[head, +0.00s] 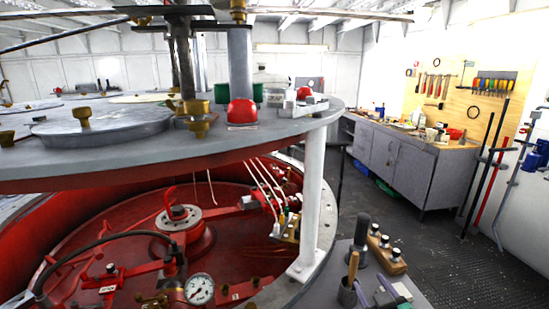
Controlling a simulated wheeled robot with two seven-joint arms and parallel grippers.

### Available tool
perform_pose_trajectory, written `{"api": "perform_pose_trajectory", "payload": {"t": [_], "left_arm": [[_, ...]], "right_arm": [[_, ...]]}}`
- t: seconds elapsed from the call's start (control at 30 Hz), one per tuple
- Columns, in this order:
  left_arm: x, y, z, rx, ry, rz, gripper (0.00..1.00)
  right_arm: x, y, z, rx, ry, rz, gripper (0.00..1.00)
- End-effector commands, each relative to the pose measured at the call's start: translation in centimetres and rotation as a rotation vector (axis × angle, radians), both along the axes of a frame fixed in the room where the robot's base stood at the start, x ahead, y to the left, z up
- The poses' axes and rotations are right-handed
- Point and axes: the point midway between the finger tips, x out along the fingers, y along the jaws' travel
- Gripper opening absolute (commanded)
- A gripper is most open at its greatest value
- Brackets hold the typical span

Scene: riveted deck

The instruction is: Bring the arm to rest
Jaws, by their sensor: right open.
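Two pale grey-violet strips at the bottom edge, right of centre in the head view, look like the fingertips of my right gripper (376,291). They are apart, with nothing visible held between them. The rest of that gripper and its arm are out of the picture. They show over a small grey bench top (342,268), close to a cup with a wooden-handled tool (349,289). I cannot tell whether they touch anything. My left gripper is not in view.
A round grey deck (270,137) on a white post (314,195) covers a red machine well (245,240) at left. Dark floor (445,250) is clear toward the grey cabinets (400,165).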

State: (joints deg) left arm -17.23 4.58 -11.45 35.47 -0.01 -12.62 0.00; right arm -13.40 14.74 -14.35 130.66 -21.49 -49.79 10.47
Motion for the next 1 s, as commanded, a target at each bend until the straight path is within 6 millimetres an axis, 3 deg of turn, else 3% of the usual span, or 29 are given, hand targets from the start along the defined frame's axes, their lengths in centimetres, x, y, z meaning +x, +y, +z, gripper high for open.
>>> {"api": "perform_pose_trajectory", "payload": {"t": [0.03,0.1,0.2,0.33,0.5,0.77,0.87,1.0], "left_arm": [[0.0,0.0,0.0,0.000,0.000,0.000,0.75],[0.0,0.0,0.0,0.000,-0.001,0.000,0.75],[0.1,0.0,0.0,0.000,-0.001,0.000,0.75],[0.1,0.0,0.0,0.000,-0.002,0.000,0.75],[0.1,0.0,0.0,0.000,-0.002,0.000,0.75],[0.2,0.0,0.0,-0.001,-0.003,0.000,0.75],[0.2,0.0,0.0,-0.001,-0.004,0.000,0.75],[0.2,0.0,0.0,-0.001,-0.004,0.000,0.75]], "right_arm": [[-2.0,-0.7,-3.0,0.034,0.123,-0.033,0.59],[-4.6,-1.4,-6.4,0.070,0.277,-0.063,0.59],[-8.3,-1.7,-10.0,0.108,0.460,-0.085,0.59],[-13.1,-1.6,-13.4,0.150,0.667,-0.092,0.59],[-19.4,-0.9,-16.2,0.197,0.914,-0.076,0.59],[-18.5,-0.7,-26.1,0.189,0.965,-0.077,0.59],[-18.9,-0.6,-30.6,0.186,0.985,-0.076,0.59],[-21.2,-0.9,-38.2,0.178,1.022,-0.076,0.59]]}}
